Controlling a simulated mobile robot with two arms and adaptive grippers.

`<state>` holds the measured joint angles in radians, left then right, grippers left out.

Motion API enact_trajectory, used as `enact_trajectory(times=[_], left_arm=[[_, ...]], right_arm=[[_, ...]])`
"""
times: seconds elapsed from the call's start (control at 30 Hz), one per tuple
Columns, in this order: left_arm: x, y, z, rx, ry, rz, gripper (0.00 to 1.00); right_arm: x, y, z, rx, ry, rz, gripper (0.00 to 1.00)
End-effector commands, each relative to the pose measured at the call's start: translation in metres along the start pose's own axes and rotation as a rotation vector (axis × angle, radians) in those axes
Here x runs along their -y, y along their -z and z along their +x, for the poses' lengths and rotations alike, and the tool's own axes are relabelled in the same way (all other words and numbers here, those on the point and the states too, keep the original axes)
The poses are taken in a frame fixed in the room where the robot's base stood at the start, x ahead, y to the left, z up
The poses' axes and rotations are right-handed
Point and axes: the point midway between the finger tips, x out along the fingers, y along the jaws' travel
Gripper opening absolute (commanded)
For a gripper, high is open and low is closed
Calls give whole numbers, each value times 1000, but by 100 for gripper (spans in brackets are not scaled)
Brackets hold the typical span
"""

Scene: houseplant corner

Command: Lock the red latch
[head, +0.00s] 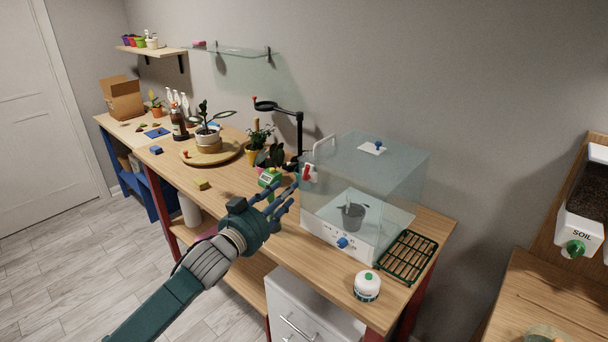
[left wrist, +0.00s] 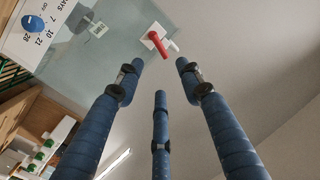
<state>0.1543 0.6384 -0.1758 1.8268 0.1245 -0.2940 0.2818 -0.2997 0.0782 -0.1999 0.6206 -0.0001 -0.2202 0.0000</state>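The red latch (head: 307,173) is a small red lever on a white mount at the upper left front corner of a clear glass box (head: 390,175) with a white base. In the left wrist view the latch (left wrist: 158,44) lies just beyond my fingertips, its red lever slanted. My left gripper (head: 284,199) is beside the box's left front corner, close to the latch; its fingers are spread and hold nothing. In the left wrist view the left gripper (left wrist: 159,72) shows three separated blue fingers, apart from the latch. My right gripper is not in view.
A blue knob (head: 342,242) is on the box's front, and a dark pot (head: 353,215) stands inside. A green rack (head: 407,257) and white jar (head: 367,286) are at the right.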

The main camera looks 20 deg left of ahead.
Motion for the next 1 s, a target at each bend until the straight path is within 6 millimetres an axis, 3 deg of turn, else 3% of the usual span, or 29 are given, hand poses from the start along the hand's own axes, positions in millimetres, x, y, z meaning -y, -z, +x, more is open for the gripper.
enact_trajectory(times=[0.17,0.4,0.6,1.0], left_arm=[[1,5,19,-4,1,-1,37],[1,6,66,-3,1,-2,37],[1,4,95,-3,1,-1,37],[0,2,107,-2,0,0,37]], right_arm=[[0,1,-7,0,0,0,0],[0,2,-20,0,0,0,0],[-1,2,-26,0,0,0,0],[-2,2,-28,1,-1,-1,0]])
